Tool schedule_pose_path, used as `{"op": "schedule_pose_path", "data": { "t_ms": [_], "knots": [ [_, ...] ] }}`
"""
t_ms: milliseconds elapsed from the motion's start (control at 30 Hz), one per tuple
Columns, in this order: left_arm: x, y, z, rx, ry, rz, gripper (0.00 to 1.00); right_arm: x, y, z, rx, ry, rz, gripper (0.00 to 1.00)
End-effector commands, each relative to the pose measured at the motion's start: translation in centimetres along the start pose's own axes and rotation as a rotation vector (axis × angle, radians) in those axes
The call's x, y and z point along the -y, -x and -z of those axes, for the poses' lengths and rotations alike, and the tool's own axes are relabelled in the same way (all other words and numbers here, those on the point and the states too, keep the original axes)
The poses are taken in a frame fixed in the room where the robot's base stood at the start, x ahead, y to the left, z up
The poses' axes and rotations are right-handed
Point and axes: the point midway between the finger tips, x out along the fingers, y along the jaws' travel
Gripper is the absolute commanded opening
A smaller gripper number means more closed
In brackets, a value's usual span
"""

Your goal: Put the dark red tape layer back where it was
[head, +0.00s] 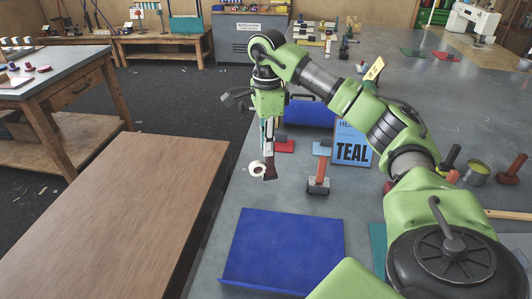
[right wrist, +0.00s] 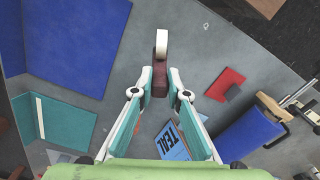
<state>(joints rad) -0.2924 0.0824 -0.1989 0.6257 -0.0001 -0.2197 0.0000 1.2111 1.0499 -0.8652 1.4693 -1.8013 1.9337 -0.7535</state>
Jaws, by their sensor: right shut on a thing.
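The dark red tape layer (head: 270,171) has a dark red body and a white roll at one end. My right gripper (head: 269,150) is shut on its body and holds it above the grey table, near the table's left edge. In the right wrist view, the dark red body (right wrist: 160,84) sits between the fingertips (right wrist: 160,80) of my right gripper, with the pale roll (right wrist: 162,44) beyond them. Whether it touches the table is hard to tell. My left gripper is not in view.
A blue canvas (head: 283,248) lies flat in front, and a TEAL card (head: 351,145) stands behind. A grey block with an orange handle (head: 318,184) and a red sheet (head: 285,147) are close to the right gripper. A wooden table (head: 120,215) is at left.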

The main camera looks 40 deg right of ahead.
Motion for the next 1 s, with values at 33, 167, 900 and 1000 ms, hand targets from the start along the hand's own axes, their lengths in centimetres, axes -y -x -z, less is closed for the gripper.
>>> {"op": "schedule_pose_path", "data": {
  "t_ms": [33,167,900,1000],
  "knots": [
    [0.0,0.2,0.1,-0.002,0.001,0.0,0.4,0.2,-0.2,0.0,0.0,0.0,-0.001,0.0],
    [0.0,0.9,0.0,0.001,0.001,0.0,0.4,0.9,-1.6,0.1,-0.003,-0.001,-0.003,0.0],
    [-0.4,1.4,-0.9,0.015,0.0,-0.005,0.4,0.9,-4.4,0.0,0.0,0.0,0.001,0.32],
    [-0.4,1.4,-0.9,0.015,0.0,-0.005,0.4,0.9,-4.4,0.0,0.0,0.0,0.001,0.32]
  ]
}}
